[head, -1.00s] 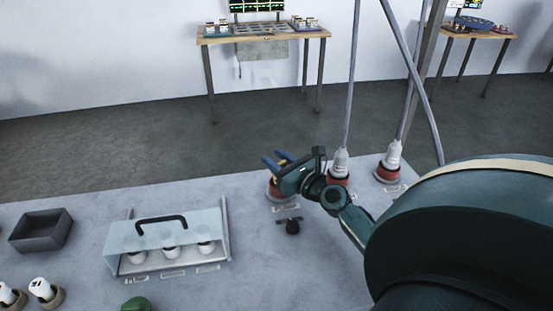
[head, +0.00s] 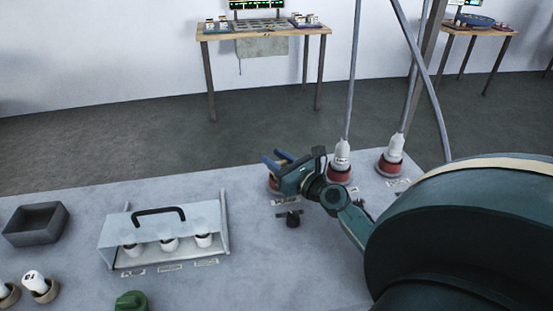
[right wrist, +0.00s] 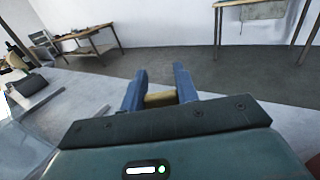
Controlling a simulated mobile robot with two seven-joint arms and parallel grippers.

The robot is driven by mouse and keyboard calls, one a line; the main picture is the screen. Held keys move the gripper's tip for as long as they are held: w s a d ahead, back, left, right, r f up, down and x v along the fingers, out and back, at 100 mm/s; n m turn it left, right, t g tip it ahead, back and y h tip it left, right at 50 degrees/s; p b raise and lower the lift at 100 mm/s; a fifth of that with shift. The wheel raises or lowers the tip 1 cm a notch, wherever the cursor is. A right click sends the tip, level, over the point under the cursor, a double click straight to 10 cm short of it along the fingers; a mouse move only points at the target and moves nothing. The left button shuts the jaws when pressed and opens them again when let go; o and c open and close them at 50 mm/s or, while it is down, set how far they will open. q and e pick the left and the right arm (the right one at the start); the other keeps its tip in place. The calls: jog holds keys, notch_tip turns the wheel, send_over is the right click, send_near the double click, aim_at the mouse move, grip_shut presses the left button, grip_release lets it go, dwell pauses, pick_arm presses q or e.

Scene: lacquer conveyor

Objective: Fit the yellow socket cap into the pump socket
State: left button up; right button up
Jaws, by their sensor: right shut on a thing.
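My right gripper (head: 273,161) is over the leftmost red socket (head: 272,185) in the row at the back of the grey table. Its blue fingers are shut on the yellow socket cap, which shows as a tan-yellow block between the fingers in the right wrist view (right wrist: 160,98). In the head view the fingers and hand hide most of the cap and part of that socket. I cannot tell whether the cap touches the socket or sits in it. My left gripper is not in view.
Two other red sockets (head: 340,176) carry white plugs (head: 342,155) with cables rising from them. A clear-lidded case (head: 118,234) with a black handle holds white pieces. A grey bin (head: 36,238), a green piece (head: 131,301) and white plugs (head: 35,281) are at left.

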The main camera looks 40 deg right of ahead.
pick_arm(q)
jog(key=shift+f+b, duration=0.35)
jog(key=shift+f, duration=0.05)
pick_arm(e)
jog(key=shift+f, duration=0.55)
jog(key=o, duration=1.1)
jog(key=shift+c, duration=0.2)
jog(key=shift+s+f, duration=0.15)
jog(key=shift+s, duration=0.55)
jog(key=s+b, duration=0.3)
jog(key=s, duration=0.7)
jog(key=shift+s+d, duration=0.1)
jog(key=shift+s, duration=0.5)
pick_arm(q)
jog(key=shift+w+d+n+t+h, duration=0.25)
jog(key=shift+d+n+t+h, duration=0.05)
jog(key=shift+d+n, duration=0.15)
pick_arm(e)
jog(key=shift+s+r, duration=0.2)
jog(key=shift+s, duration=0.1)
